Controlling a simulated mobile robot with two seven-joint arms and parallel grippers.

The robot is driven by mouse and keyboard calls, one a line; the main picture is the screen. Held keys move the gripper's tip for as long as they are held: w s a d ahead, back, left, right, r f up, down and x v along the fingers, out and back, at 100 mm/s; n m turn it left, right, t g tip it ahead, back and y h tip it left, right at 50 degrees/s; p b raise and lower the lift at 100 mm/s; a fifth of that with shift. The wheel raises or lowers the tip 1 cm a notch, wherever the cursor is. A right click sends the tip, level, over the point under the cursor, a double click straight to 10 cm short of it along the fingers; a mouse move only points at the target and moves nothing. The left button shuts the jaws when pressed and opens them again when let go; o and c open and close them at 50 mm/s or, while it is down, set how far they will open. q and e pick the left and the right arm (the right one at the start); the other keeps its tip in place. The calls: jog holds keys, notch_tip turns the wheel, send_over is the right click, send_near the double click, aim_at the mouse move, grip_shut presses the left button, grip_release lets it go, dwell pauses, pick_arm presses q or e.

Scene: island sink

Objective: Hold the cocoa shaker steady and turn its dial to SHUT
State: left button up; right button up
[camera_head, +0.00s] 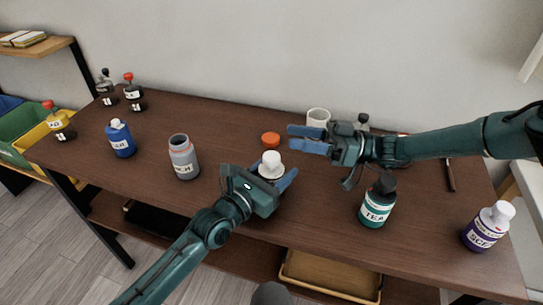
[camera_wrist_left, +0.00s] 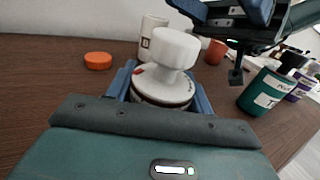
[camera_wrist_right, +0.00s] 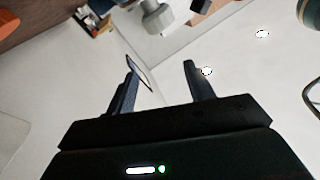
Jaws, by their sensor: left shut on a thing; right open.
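The cocoa shaker (camera_wrist_left: 163,88) stands on the table between the fingers of my left gripper (camera_wrist_left: 163,92). Its top carries a white dial knob (camera_wrist_left: 170,48), and a small red mark shows on the pale disc under the knob. In the head view the white knob (camera_head: 271,160) rises above my left gripper (camera_head: 273,178), which is shut on the shaker's body. The body is mostly hidden and the dial lettering is too small to read. My right gripper (camera_head: 309,139) is open and empty, above and to the right of the knob, not touching it.
An orange lid (camera_head: 270,139) lies behind the shaker, and a white mug (camera_head: 318,117) stands farther back. A grey jar (camera_head: 184,157) and blue bottle (camera_head: 120,138) stand left. A green tea bottle (camera_head: 378,202) and purple bottle (camera_head: 488,227) stand right.

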aim_at(272, 156)
jog(key=a+f+n, duration=0.1)
jog(key=a, duration=0.1)
jog(key=s+a+f+n+g+h, duration=0.1)
jog(key=a, duration=0.1)
jog(key=s+a+f+n, duration=0.1)
jog(key=a+n, duration=0.1)
jog(key=shift+a+f+g+h, duration=0.1)
jog(key=shift+f+g+h, duration=0.2)
jog(key=shift+h, duration=0.1)
jog(key=shift+c, duration=0.3)
jog(key=c, duration=0.9)
